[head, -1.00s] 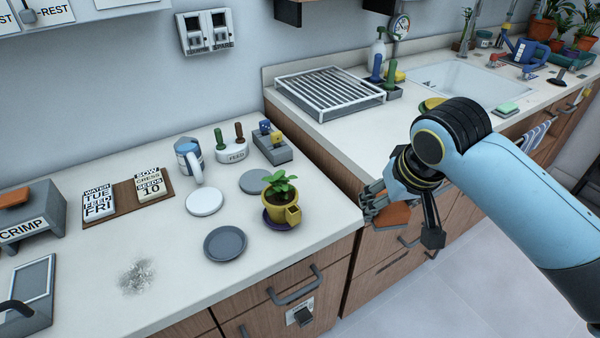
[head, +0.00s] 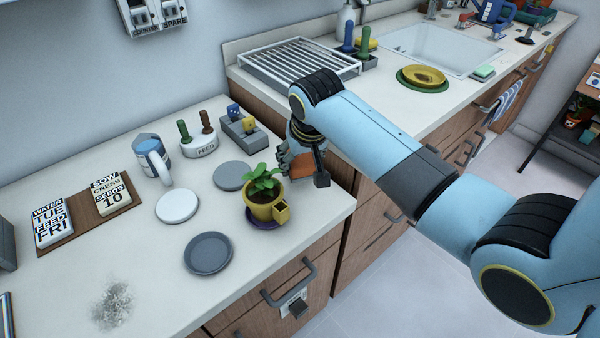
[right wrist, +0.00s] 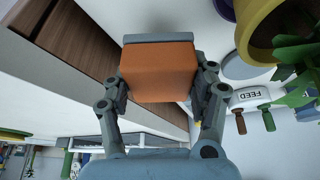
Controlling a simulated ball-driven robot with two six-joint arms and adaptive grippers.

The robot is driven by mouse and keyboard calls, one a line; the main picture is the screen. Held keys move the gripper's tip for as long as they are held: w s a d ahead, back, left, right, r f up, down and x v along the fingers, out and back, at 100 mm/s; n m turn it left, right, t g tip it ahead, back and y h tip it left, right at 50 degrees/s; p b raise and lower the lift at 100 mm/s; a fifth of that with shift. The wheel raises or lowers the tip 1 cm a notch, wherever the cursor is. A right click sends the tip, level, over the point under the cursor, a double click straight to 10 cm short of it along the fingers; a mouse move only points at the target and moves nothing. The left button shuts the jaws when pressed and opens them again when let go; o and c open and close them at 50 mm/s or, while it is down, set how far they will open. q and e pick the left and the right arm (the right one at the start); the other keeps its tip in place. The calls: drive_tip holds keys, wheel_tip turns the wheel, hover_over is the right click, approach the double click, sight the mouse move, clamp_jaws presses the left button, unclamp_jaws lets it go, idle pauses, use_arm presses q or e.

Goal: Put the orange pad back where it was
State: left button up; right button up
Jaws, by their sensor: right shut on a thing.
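The orange pad (head: 302,168) is a small block, held in my right gripper (head: 297,158) beyond and to the right of the yellow potted plant, by the counter's right end. In the right wrist view, the pad (right wrist: 160,72) sits between the two fingers of my right gripper (right wrist: 160,88), one on each side. A grey strip shows along its far edge. In the head view, the arm and fingers partly hide the pad. My left gripper is not in view.
The yellow pot (head: 265,208) with a leafy plant stands close to the gripper. Grey discs (head: 208,254), a white disc (head: 177,206) and the FEED holder (head: 200,147) are nearby. A drying rack (head: 298,66) stands behind. The front left counter has a grey smudge (head: 112,305).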

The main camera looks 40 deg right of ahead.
sight(301, 173)
drive_tip(key=shift+f, duration=0.4)
wheel_tip(301, 173, down, 3)
drive_tip(key=shift+r, duration=0.2)
drive_tip(key=shift+f, duration=0.3)
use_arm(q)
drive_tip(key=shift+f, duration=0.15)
use_arm(e)
drive_tip(key=shift+f, duration=0.1)
drive_tip(key=o, duration=0.9)
drive_tip(key=shift+c, duration=0.2)
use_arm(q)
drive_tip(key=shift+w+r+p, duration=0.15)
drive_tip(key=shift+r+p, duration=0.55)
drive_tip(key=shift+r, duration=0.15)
use_arm(e)
drive_tip(key=v, duration=1.2)
